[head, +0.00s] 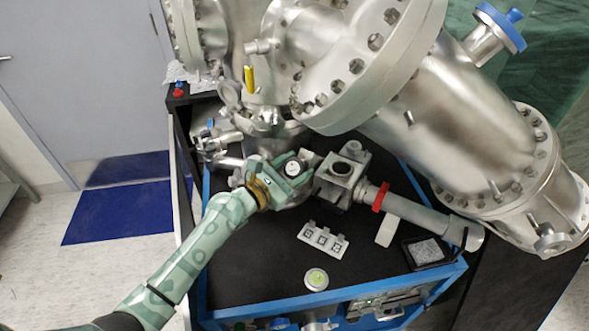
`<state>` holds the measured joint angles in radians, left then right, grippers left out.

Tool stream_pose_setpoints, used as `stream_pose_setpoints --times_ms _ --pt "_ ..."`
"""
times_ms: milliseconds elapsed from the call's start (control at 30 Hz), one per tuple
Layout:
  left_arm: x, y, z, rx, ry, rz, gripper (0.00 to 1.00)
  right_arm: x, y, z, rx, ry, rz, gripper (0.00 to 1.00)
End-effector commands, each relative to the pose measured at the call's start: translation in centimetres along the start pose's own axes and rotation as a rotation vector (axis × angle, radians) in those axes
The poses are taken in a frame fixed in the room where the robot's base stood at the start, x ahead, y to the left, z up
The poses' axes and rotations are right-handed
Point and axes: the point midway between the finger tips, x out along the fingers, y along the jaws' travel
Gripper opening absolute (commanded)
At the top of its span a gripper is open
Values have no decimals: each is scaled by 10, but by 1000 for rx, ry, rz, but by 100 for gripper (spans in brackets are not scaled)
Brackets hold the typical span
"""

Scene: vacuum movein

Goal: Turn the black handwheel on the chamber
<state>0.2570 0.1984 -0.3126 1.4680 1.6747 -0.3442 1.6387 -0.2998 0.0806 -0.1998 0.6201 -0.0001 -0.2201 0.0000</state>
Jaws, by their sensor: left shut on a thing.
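My left arm reaches in from the bottom left, and its green gripper (312,168) is at the left side of a grey metal valve block (335,192) below the steel chamber (440,105). The fingers are shut on a part at that side of the block. They hide most of it, and the black handwheel does not show clearly apart from them; it appears to be the part held. The block has a dark round opening on top. My right gripper is not in view.
A pipe with a red ring (380,197) runs right from the block. A white numbered plate (322,241), a round green-topped piece (316,279) and a black tray (426,252) lie on the blue-framed black bench (260,260). Small fittings (215,140) stand left of the gripper.

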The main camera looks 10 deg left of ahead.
Motion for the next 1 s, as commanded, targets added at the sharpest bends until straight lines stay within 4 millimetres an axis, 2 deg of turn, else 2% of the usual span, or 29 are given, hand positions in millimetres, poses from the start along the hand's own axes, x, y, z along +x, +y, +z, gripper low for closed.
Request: stream_pose_setpoints --times_ms 500,1000 --pt "0 -1 -1 314 0 -314 26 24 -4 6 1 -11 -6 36" --pt "0 -2 0 437 0 -440 26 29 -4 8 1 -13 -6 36"
